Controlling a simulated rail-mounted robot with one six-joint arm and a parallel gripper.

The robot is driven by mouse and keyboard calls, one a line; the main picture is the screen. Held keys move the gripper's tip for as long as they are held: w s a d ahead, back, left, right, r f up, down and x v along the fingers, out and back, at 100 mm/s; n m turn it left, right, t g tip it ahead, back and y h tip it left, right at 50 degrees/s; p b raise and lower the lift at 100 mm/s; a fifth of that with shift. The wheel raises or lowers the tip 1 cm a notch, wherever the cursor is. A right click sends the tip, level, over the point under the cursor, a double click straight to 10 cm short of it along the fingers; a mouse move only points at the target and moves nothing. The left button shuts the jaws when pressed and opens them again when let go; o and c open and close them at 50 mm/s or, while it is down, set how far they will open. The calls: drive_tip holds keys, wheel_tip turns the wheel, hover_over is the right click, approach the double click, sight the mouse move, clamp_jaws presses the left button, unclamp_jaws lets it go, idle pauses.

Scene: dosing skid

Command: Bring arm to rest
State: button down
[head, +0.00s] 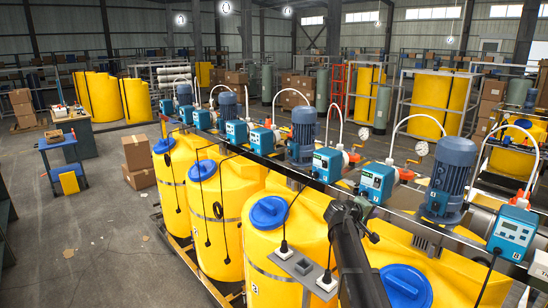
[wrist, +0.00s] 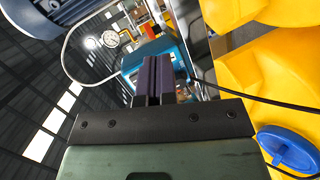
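My arm (head: 358,262) rises from the lower edge of the head view, in front of the yellow tanks and the pump rail. Its dark upper end is near the teal pump controllers; the fingers cannot be made out there. In the wrist view my gripper (wrist: 154,72) shows two dark fingers side by side with no clear gap between them, and nothing is seen held. Beyond the fingertips is a blue pump housing (wrist: 160,57), apparently close; the exact distance cannot be told.
Yellow tanks (head: 235,215) with blue lids stand below the rail. Blue motors (head: 448,178), teal controllers (head: 377,181), white hoses and a gauge (head: 422,148) crowd the rail. Black cables hang over the tanks. Cartons (head: 138,160) and a blue cart (head: 62,160) stand left; open floor lies there.

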drive_tip(key=s+a+f+m+g+y+b, duration=0.1)
drive_tip(key=s+a+f+g+y+b, duration=0.1)
drive_tip(key=s+a+f+y+b, duration=0.2)
drive_tip(key=s+a+f+m+g+y+b, duration=0.1)
drive_tip(key=s+a+f+y+b, duration=0.3)
drive_tip(key=s+a+f, duration=0.7)
drive_tip(key=s+a+f+g+y+b, duration=0.3)
drive_tip(key=s+a+f+y+b, duration=0.2)
drive_tip(key=s+a+f, duration=0.3)
drive_tip(key=s+f+b, duration=0.1)
drive_tip(key=s+f, duration=0.3)
drive_tip(key=s, duration=0.5)
drive_tip(key=shift+s+a+m+b, duration=0.2)
drive_tip(key=shift+m+b, duration=0.1)
drive_tip(key=shift+m, duration=0.1)
drive_tip(key=shift+f, duration=0.1)
